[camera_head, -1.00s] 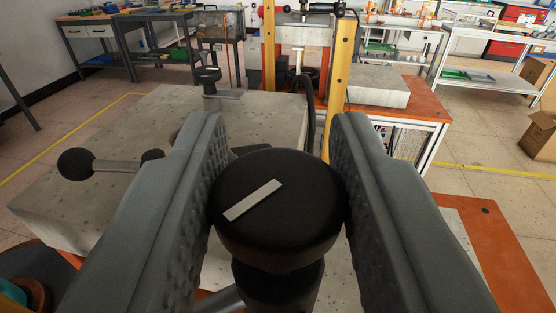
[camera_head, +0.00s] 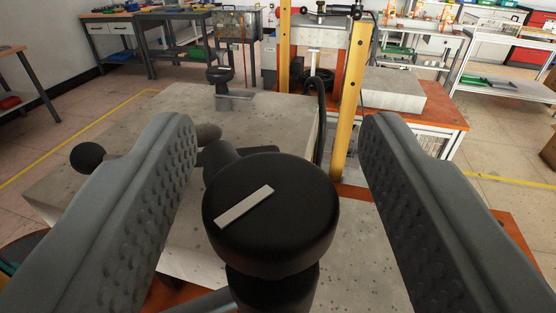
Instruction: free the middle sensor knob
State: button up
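A black round knob (camera_head: 270,232) with a light grey bar mark on its top stands in the near centre of the view. The bar runs slantwise, lower left to upper right. My gripper (camera_head: 278,155) is open around the knob, with one ridged grey finger on each side. A gap shows between the knob and each finger. A second black knob (camera_head: 220,76) stands farther back on a grey slab. I cannot tell from this view alone which knob is the middle one. The lower part of the near knob's stem is partly hidden.
The grey speckled slab (camera_head: 270,112) lies behind the knob. A bar with a black ball end (camera_head: 88,157) is on the left. A yellow post (camera_head: 351,100) and a black cable (camera_head: 321,120) stand behind to the right. A grey block (camera_head: 392,92) sits on an orange-topped bench.

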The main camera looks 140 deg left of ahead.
dwell(0.3)
jog(key=shift+r, duration=5)
jog(key=shift+c, duration=0.2)
jog(key=s+d+f+m+t+y, duration=0.1)
jog(key=s+d+m+t+y, duration=0.1)
jog(key=d+m+t+y, duration=0.9)
jog(key=m+t+h, duration=0.2)
jog(key=t+h, duration=0.5)
jog(key=t, duration=0.1)
send_near(271, 196)
jog(key=shift+m+t, duration=0.3)
jog(key=shift+t, duration=0.1)
jog(key=x, duration=1)
jog(key=shift+s+a+f, duration=0.15)
jog(key=shift+s+f, duration=0.1)
jog(key=shift+f, duration=0.15)
